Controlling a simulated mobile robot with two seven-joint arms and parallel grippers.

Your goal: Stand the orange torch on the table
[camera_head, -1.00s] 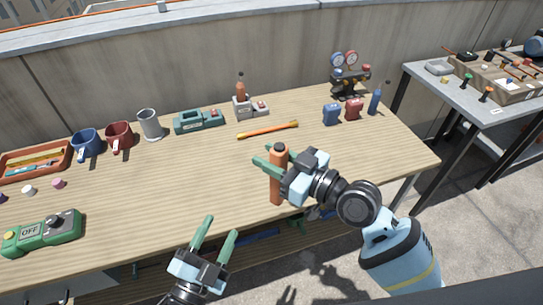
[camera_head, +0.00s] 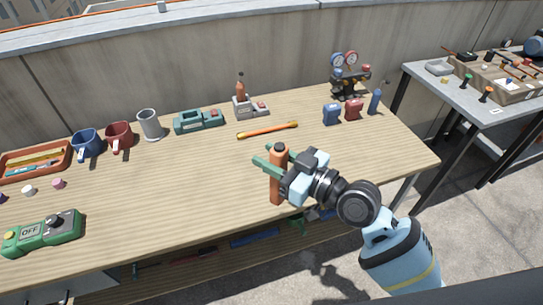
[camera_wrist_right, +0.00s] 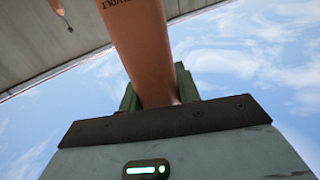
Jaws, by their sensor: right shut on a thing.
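The orange torch (camera_head: 277,184) is held upright by my right gripper (camera_head: 276,164), close to the front edge of the wooden table (camera_head: 200,190). The green fingers are shut around its upper part, and its dark end points up. I cannot tell whether its lower end touches the table. In the right wrist view the torch (camera_wrist_right: 140,45) stands between the green fingers (camera_wrist_right: 158,88), with part of some dark lettering showing on it. My left gripper is out of view.
Mugs (camera_head: 118,136), a green case (camera_head: 198,120), blue and red small packs (camera_head: 353,109) and a gauge set (camera_head: 348,75) line the back. A green OFF box (camera_head: 42,234) sits front left. The middle is clear.

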